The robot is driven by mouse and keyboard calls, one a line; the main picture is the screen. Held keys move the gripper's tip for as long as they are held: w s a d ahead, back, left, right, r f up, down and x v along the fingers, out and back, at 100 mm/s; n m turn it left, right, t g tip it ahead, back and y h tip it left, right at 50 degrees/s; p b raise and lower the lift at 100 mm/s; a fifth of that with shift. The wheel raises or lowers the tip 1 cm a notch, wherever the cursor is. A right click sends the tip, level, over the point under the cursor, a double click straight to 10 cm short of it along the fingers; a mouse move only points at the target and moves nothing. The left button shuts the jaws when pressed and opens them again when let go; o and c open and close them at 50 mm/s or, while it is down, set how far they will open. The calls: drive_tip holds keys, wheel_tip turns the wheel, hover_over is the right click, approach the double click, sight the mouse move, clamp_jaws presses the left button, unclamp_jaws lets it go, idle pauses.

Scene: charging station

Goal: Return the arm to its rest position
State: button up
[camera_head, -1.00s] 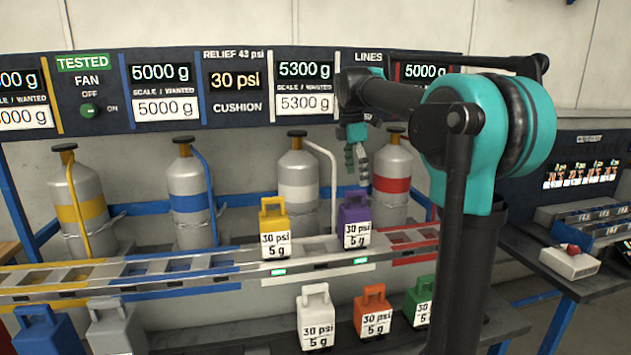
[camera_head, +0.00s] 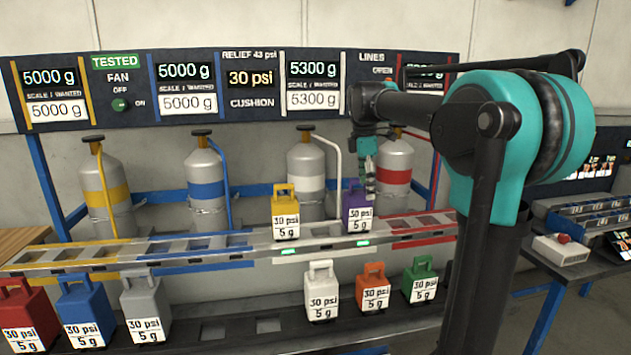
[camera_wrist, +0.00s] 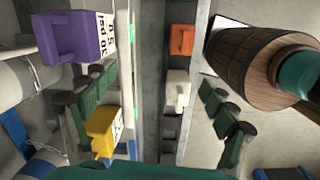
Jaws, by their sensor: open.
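My arm (camera_head: 500,130) reaches in from the right in the head view, with my gripper (camera_head: 370,190) hanging down at its end. The gripper is in front of the white and red cylinders and overlaps the purple weight's handle in the picture. In the wrist view, my gripper (camera_wrist: 150,110) has its dark green fingers spread wide with nothing between them. The purple weight (camera_head: 358,220) stands on the rail; it shows in the wrist view (camera_wrist: 75,37) beyond the left finger. The yellow weight (camera_head: 286,218) stands on the rail left of it.
White (camera_head: 321,294), orange (camera_head: 375,290) and green (camera_head: 421,283) weights stand on the lower shelf. Red (camera_head: 24,320), blue (camera_head: 84,312) and grey (camera_head: 146,308) ones stand at its left. Cylinders stand behind the rail (camera_head: 130,262). A side bench with a red-button box (camera_head: 560,250) is at right.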

drive_tip(key=s+d+f+m+t, duration=0.1)
drive_tip(key=s+d+f+m, duration=0.1)
drive_tip(key=s+f+m, duration=0.7)
drive_tip(key=s+d+f+m+t+y, duration=0.1)
drive_tip(key=s+d+f+m+t, duration=0.1)
drive_tip(key=s+f+m, duration=0.7)
drive_tip(key=s+f, duration=0.7)
drive_tip(key=f, duration=0.5)
drive_tip(key=shift+s+d+t, duration=0.2)
drive_tip(key=shift+t, duration=0.1)
drive_tip(key=shift+r, duration=0.1)
idle(1.5)
